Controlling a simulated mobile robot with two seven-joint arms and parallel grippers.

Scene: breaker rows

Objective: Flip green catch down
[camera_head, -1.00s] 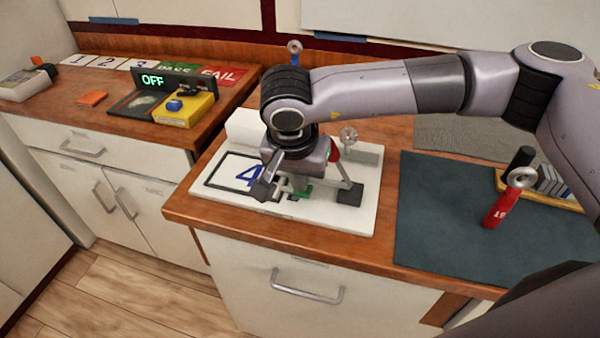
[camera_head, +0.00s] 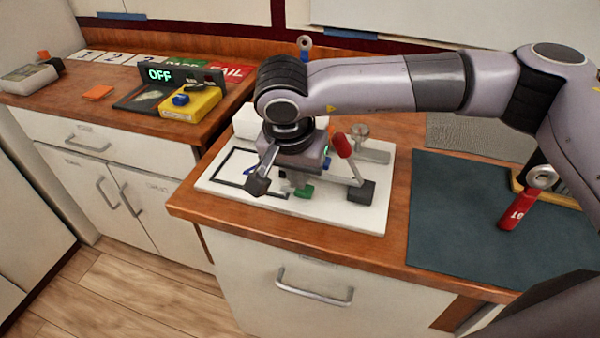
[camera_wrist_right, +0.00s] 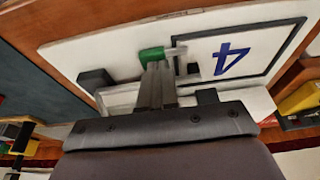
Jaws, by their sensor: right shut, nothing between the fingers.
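The green catch (camera_head: 304,191) sits on the white board (camera_head: 340,218), near the board's front edge. It also shows in the right wrist view (camera_wrist_right: 152,55), beside a grey metal piece. My right gripper (camera_wrist_right: 157,68) is shut and empty, its fingertips at the green catch. I cannot tell whether they touch it. In the head view my right wrist hangs over the board and hides part of the fixture. A lever with a red handle (camera_head: 342,145) stands tilted on the board to the right of the wrist. My left gripper is not in view.
The board carries a black frame with a blue 4 (camera_wrist_right: 230,58). A dark mat (camera_head: 470,220) lies to the right with a red tool (camera_head: 520,208) on it. On the left counter stand a display reading OFF (camera_head: 160,75) and a yellow box (camera_head: 190,103).

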